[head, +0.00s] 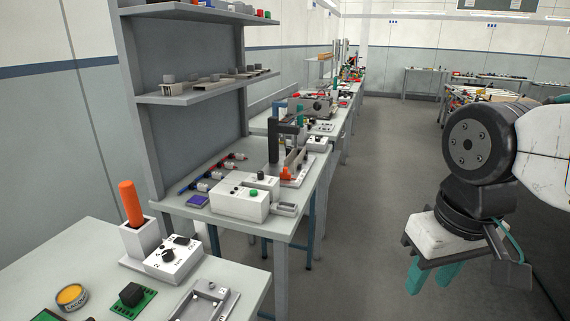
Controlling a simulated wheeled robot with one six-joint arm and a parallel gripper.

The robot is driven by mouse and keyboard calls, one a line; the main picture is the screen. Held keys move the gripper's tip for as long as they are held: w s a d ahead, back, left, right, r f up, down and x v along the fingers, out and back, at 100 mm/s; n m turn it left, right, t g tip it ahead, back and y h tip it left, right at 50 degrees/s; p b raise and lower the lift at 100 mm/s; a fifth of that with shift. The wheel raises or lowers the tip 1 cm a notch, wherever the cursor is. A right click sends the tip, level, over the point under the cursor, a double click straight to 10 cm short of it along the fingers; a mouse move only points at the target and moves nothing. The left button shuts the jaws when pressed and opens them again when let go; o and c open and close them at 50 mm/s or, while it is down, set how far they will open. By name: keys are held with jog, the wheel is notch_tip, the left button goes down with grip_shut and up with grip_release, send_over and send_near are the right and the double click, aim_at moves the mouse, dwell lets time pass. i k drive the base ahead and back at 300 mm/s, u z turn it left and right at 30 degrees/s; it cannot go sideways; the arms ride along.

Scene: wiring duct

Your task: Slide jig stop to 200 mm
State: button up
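My gripper (429,283) hangs at the right over the aisle floor, pointing down, with two teal fingers apart and nothing between them. It is well away from the benches. On the middle bench, a fixture with a light rail and a dark upright post (273,142) stands near the right edge. No scale marks are readable.
The middle bench (230,232) also bears white control boxes (240,202) and several screwdriver-like tools. The near bench (100,250) holds an orange-handled tool (131,203) in a white holder, a knobbed box (173,259) and a tin (71,296). The aisle floor (365,180) is clear.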

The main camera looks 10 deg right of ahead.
aim_at(284, 175)
jog(key=z, duration=1.25)
jog(key=i, duration=0.35)
jog(key=u, duration=1.45)
